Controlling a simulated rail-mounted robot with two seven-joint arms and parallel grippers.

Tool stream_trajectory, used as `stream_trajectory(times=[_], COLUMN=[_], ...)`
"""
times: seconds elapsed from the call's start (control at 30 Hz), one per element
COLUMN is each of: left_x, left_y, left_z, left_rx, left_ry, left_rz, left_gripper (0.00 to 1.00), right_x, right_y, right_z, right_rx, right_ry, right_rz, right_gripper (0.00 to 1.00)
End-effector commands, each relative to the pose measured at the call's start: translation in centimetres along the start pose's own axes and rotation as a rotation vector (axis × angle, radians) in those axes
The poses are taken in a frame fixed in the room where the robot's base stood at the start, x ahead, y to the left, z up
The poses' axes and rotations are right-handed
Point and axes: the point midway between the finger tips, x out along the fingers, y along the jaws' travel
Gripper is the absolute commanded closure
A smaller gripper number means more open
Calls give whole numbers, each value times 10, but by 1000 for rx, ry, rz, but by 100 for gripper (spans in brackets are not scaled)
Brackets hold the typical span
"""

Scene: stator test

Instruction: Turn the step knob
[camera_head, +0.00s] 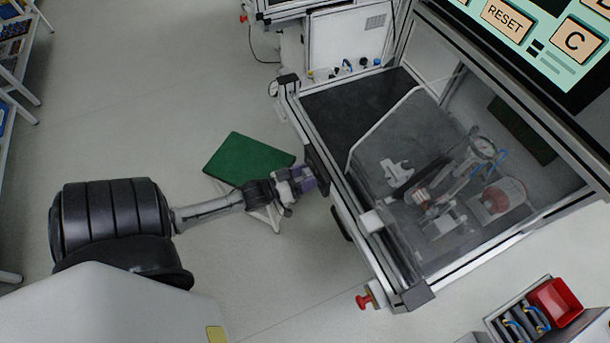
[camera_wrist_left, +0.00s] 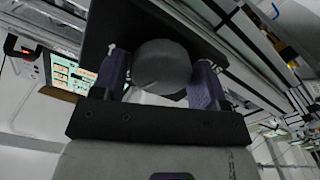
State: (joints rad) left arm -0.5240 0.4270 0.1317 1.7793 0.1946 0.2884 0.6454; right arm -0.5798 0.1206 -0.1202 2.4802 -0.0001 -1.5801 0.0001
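The step knob (camera_wrist_left: 162,66) is a round grey knob on a dark panel (camera_wrist_left: 98,40) in the left wrist view. My left gripper (camera_wrist_left: 160,80) has its two purple fingers on either side of the knob, very close to it. I cannot tell whether both fingers press on it. In the head view my left gripper (camera_head: 302,181) is at the dark panel (camera_head: 318,168) on the near-left side of the test machine. The knob is hidden there by the gripper. My right gripper is not in view.
The test machine (camera_head: 358,235) has a clear cover over fixtures and a gauge (camera_head: 483,148). A red button (camera_head: 364,301) sticks out at its front corner. A red bin (camera_head: 556,300) is at lower right. Open floor lies left.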

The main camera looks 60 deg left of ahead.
Motion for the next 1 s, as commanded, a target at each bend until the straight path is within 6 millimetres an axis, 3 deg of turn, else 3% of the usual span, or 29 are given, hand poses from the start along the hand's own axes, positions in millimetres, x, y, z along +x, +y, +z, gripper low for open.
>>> stream_trajectory(times=[0.33,0.67,1.0], left_x=[0,0,0], left_y=[0,1,2], left_z=[0,-3,-3], left_rx=[0,76,348], left_ry=[0,1,1], left_rz=[0,-1,-2], left_gripper=[65,65,65], right_x=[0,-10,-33], right_y=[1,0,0], right_z=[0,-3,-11], right_rx=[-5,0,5], right_ry=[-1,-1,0], right_rz=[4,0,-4], right_gripper=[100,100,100])
